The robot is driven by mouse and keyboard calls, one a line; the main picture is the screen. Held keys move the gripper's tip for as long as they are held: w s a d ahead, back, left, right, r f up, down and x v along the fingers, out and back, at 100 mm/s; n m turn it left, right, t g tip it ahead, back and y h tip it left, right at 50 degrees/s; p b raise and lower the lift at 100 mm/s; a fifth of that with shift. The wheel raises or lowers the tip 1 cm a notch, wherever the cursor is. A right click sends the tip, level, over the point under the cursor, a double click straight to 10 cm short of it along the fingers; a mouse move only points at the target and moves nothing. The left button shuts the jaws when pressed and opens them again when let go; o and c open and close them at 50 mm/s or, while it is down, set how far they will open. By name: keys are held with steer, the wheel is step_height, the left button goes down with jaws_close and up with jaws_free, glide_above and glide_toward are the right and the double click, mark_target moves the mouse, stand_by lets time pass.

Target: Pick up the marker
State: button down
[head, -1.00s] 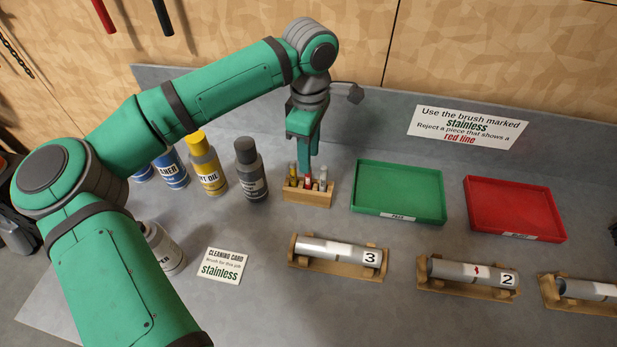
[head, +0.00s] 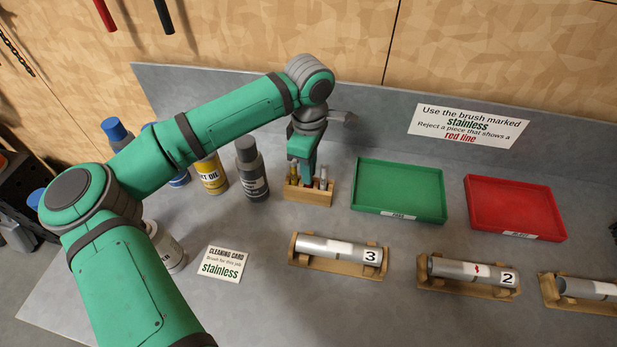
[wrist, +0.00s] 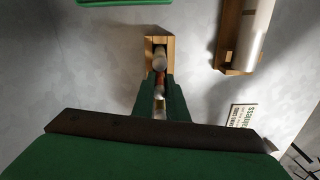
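A small wooden holder (head: 318,197) stands on the bench with several slim upright tools in it. One has a yellowish top (head: 293,171) and stands at the left; one has a pale grey top (head: 323,181) and stands at the right. My gripper (head: 307,181) points down over the middle of the holder. In the wrist view, the fingers of my gripper (wrist: 160,92) stand on either side of a slim red-and-white piece, likely the marker (wrist: 160,78). The fingers look apart around it; contact is not clear. In the head view, my gripper hides this piece.
A green tray (head: 399,213) and a red tray (head: 515,230) lie right of the holder. Wooden cradles with metal tubes (head: 335,248) are in front. A dark bottle (head: 250,180) stands close at left. A stainless card (head: 222,264) lies at front left.

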steer(key=shift+w+r, duration=0.1)
step_height(320, 180, up, 10)
steer(key=shift+f, duration=0.1)
stand_by(0.6)
